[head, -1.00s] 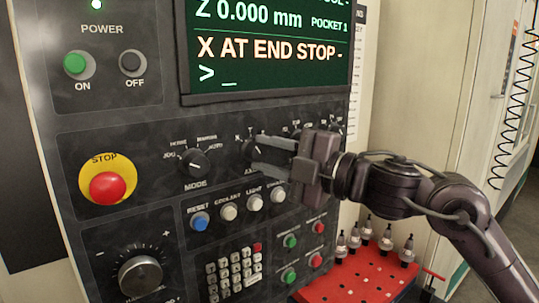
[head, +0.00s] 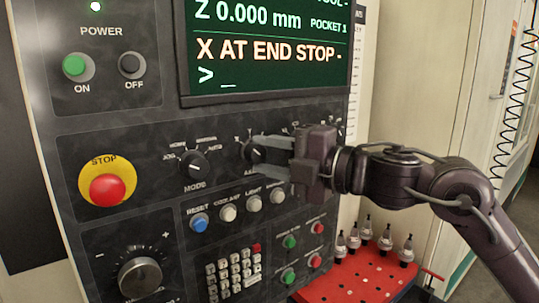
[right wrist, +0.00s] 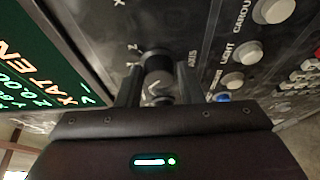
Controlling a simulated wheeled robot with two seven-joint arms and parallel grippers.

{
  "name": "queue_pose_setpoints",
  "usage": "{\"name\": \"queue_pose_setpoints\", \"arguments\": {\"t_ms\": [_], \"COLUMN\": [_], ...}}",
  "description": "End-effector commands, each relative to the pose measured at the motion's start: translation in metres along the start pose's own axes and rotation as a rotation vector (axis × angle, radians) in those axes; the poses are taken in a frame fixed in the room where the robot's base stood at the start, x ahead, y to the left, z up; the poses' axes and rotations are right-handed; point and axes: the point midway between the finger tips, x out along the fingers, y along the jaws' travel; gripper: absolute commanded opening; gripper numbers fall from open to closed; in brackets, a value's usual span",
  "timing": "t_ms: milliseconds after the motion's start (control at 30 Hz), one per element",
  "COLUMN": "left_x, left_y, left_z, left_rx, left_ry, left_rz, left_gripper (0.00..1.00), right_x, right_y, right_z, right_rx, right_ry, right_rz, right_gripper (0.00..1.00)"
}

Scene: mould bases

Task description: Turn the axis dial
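The axis dial (head: 248,153) is a dark knob below the screen, right of the mode dial (head: 193,164). My right gripper (head: 262,156) comes in from the right, its fingers level with the dial. In the right wrist view the axis dial (right wrist: 158,68) stands between the two fingers (right wrist: 159,84), one on each side. The fingers are apart, with what look like narrow gaps beside the knob; contact is not clear. The fingers hide part of the dial and its label in the head view. My left gripper is not in view.
The screen (head: 265,48) above reads "X AT END STOP". Below the dial are a row of round buttons (head: 228,212) and a keypad (head: 232,275). The red stop button (head: 107,188) is at left. A red rack (head: 355,280) with several tool holders stands at lower right.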

Motion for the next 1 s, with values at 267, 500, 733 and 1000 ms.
{"name": "queue_pose_setpoints", "arguments": {"t_ms": [267,500,733,1000], "left_x": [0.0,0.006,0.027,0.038], "left_y": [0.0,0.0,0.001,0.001], "left_z": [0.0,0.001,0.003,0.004], "left_rx": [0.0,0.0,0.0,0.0], "left_ry": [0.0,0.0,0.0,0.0], "left_rz": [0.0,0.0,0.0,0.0], "left_gripper": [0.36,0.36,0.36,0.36], "right_x": [0.0,-0.008,-0.047,-0.076], "right_y": [0.0,-0.002,-0.005,-0.002], "right_z": [0.0,0.001,0.001,0.0], "right_rx": [0.001,-0.001,-0.002,0.0], "right_ry": [0.0,-0.002,-0.003,-0.001], "right_rz": [0.001,0.003,0.002,0.001], "right_gripper": [0.53,0.53,0.53,0.53]}}
